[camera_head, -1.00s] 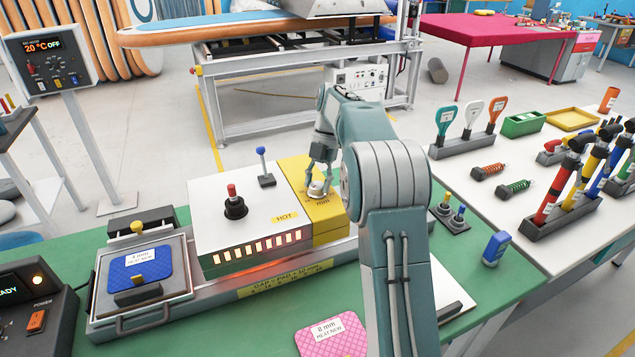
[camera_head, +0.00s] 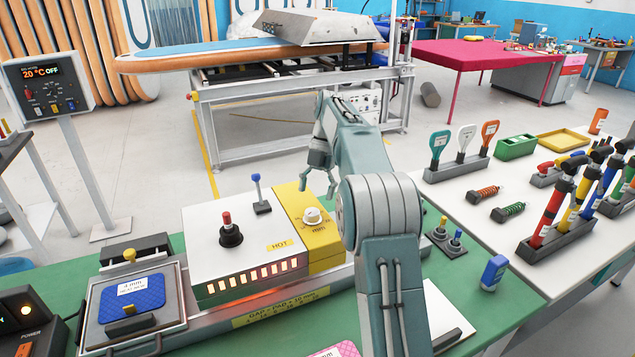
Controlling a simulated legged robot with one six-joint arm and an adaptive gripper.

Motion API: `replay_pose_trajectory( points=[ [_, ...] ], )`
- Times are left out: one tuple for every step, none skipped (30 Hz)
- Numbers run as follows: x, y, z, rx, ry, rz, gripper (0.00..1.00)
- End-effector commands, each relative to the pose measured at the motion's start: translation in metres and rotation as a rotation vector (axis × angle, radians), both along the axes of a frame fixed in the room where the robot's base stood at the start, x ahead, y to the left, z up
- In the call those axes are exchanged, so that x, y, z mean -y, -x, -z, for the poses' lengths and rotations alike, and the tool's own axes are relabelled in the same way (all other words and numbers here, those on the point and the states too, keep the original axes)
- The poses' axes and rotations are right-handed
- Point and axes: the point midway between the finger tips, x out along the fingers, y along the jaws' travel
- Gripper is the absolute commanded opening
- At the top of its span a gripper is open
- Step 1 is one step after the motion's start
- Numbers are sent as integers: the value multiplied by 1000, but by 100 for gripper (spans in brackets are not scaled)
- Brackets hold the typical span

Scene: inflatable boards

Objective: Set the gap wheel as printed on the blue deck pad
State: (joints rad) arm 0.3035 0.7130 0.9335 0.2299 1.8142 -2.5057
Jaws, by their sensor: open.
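The blue deck pad (camera_head: 135,294) lies in the tray at the left of the machine. Its white label reads 4 mm, with smaller print below. My gripper (camera_head: 318,192) is open and empty, above and behind the knob and apart from it.
The white heater box (camera_head: 245,240) marked HOT, with a red-topped lever (camera_head: 229,230) and a blue-topped lever (camera_head: 259,192), stands left of the yellow block. A strip (camera_head: 281,306) prints a gap rule. A pink pad (camera_head: 335,350) lies at the front edge.

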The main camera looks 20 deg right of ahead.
Motion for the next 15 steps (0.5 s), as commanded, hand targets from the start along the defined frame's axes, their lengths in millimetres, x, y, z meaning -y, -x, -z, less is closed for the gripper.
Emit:
replay_pose_trajectory(
  points=[
    [3,-2,-6,3,0,1,87],
    [4,-3,-8,1,0,0,87],
    [5,-4,-12,1,0,0,87],
    [6,-5,-15,2,0,1,87],
    [6,-6,-16,2,0,1,87],
    [7,-6,-19,1,-1,0,87],
    [8,-7,-21,1,-1,0,87],
    [8,-7,-22,1,0,0,87],
    [9,-7,-24,1,0,0,87],
    [9,-7,-25,1,-1,0,87],
    [9,-7,-25,0,0,0,87],
    [9,-7,-26,0,0,0,87],
    [9,-7,-26,0,0,0,87],
    [9,-7,-27,0,0,0,87],
    [9,-7,-27,0,0,0,87]
  ],
)
